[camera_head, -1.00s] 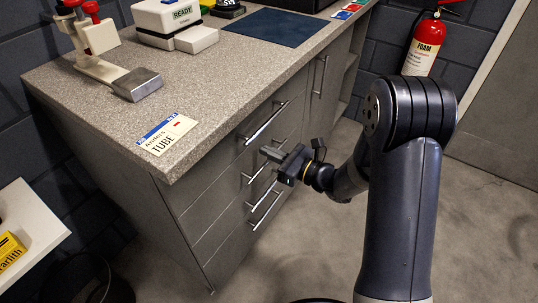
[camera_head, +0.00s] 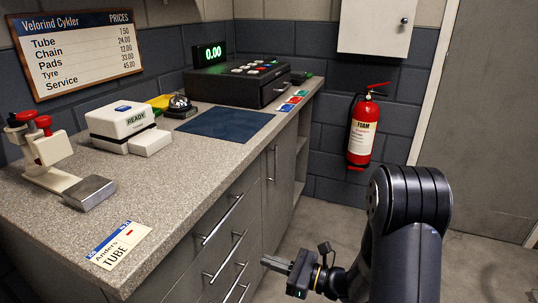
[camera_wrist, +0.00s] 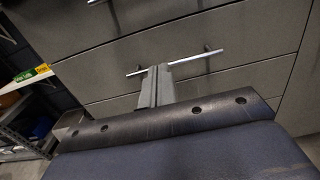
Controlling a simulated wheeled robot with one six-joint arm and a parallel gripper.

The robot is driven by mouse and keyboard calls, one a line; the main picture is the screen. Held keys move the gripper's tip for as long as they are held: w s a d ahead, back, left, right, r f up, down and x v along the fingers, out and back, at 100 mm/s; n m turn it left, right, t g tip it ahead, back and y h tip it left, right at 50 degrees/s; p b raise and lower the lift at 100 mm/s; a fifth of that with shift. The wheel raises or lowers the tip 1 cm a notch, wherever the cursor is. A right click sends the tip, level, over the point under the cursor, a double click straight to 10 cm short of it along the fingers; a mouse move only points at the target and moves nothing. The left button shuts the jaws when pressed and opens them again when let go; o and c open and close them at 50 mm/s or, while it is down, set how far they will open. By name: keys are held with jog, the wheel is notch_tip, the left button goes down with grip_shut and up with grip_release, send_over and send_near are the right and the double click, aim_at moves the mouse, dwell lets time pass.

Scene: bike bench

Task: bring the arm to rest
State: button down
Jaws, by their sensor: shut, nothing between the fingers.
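My gripper (camera_head: 278,264) is shut and empty in the head view, in front of the drawer fronts below the counter. In the wrist view its shut fingers (camera_wrist: 157,88) point at a drawer front (camera_wrist: 110,108) with a long bar handle (camera_wrist: 190,59). The fingertips overlap the handle in that picture; I cannot tell whether they touch it. My arm bends down from the right side of the head view, and its elbow stands clear of the counter.
The speckled counter (camera_head: 190,172) carries a card marked TUBE (camera_head: 119,245), a white READY device (camera_head: 121,125), a dark mat (camera_head: 225,123) and a cash register (camera_head: 240,82). Drawer handles (camera_head: 222,219) stick out from the cabinet. A fire extinguisher (camera_head: 362,130) hangs behind. Floor (camera_head: 480,265) at right is clear.

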aim_at(214, 241)
jog(key=x, duration=1.3)
jog(key=shift+a+b, duration=0.2)
jog(key=shift+b, duration=0.2)
jog(key=shift+w+r, duration=0.1)
